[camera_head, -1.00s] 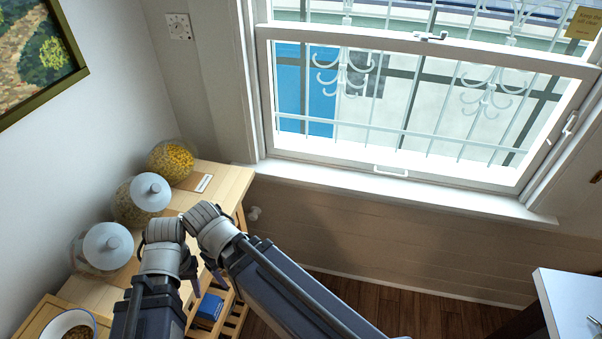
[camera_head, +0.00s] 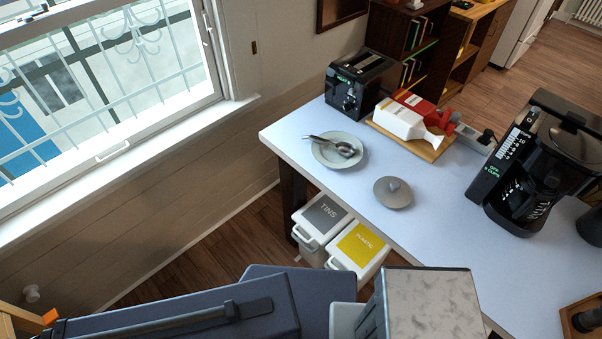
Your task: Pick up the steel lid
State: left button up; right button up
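The steel lid (camera_head: 393,192) is a round grey disc with a knob on top. It lies flat, knob up, on the white-topped table (camera_head: 440,240), near its front edge and to the right of a plate. Dark and grey parts of my own body fill the bottom of the view. No gripper fingers show, so neither gripper can be seen at the lid. Nothing touches the lid.
A plate (camera_head: 323,152) with tongs stands left of the lid. A toaster (camera_head: 361,82), a board (camera_head: 412,139) with cartons and a coffee maker (camera_head: 541,165) stand behind and right. Two bins (camera_head: 355,249) stand below the table edge. Bare tabletop surrounds the lid.

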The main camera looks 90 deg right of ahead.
aim_at(393, 192)
jog(key=z, duration=2.75)
